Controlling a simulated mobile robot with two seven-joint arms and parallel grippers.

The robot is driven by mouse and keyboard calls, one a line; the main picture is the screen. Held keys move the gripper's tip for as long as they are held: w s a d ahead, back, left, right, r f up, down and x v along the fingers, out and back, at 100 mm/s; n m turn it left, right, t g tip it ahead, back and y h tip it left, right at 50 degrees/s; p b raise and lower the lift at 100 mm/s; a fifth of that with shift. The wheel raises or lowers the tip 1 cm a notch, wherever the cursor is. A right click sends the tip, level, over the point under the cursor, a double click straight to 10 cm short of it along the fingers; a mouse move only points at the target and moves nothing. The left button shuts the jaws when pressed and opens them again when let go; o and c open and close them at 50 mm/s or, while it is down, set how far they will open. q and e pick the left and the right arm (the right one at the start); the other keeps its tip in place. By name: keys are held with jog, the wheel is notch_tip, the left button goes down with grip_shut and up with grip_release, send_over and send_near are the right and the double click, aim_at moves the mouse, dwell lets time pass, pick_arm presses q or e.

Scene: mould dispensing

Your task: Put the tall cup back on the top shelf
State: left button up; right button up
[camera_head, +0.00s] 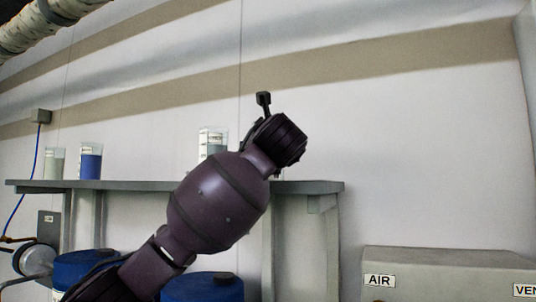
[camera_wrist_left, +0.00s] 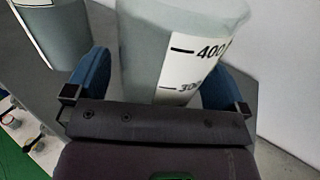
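The tall cup (camera_wrist_left: 150,45) is a clear grey measuring cup with a white scale strip reading 400 and 300. In the left wrist view it is between the two blue fingers of my left gripper (camera_wrist_left: 155,82). The fingers are wide apart around it, with a narrow gap at the left finger; contact on the right is unclear. In the head view a clear cup (camera_head: 213,141) shows above the top shelf (camera_head: 312,187), its base hidden behind my left arm. My right gripper is not in view.
A blue-filled cup (camera_head: 90,162) and a grey-green cup (camera_head: 54,164) stand on the shelf to the left. Another cup (camera_wrist_left: 55,30) shows at upper left in the wrist view. Blue drums (camera_head: 86,267) are below the shelf. A grey AIR box (camera_head: 450,265) is at right.

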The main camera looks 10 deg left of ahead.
pick_arm(q)
jog(key=shift+r, duration=0.2)
jog(key=shift+s+d, duration=0.1)
jog(key=shift+s, duration=0.15)
jog(key=b+v, duration=0.3)
jog(key=v, duration=0.8)
jog(key=shift+s+b, duration=0.25)
jog(key=shift+b, duration=0.05)
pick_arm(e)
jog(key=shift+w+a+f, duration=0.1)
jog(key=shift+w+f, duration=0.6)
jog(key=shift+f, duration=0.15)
